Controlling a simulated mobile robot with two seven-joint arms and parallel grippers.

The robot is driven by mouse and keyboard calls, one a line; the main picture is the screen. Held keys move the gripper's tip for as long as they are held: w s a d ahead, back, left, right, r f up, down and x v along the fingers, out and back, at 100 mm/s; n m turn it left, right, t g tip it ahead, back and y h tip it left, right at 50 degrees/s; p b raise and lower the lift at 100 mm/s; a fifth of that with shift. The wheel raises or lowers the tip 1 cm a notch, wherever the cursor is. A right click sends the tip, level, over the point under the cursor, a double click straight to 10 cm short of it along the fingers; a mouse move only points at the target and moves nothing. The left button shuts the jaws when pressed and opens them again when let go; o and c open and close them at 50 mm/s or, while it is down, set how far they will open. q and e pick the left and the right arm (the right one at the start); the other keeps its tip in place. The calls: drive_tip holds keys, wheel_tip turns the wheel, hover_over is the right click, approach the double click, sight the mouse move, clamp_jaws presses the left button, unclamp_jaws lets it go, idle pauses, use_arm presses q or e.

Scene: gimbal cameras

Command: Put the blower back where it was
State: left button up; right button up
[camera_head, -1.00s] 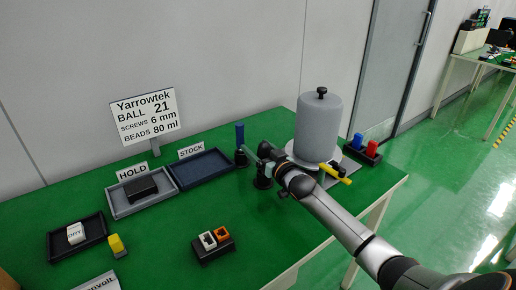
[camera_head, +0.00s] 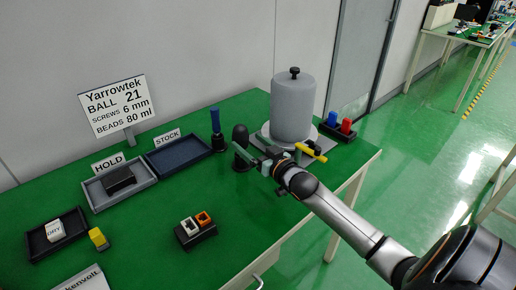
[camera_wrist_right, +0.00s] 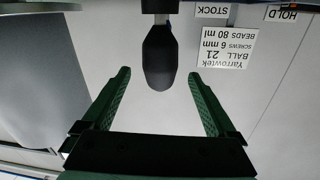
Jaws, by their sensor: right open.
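The blower (camera_head: 240,138), a dark rounded bulb, stands upright at the back of the green table, beside a blue-handled tool. In the right wrist view, which is upside down, a dark bulb (camera_wrist_right: 160,55) with a grey neck on a black foot appears to be the blower. My right gripper (camera_head: 243,152) is open beside it, its green fingers partly covering its lower part in the head view. In the wrist view the bulb shows between the two fingertips (camera_wrist_right: 158,74), with a gap on either side. My left gripper is not in view.
The blue-handled tool (camera_head: 215,122) stands close left of the blower. A grey canister (camera_head: 293,108) on a round plate and a yellow-handled part (camera_head: 311,152) are to the right. Stock (camera_head: 180,153) and hold (camera_head: 100,196) trays lie left.

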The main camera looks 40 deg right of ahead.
drive_tip(key=shift+s, duration=1.8)
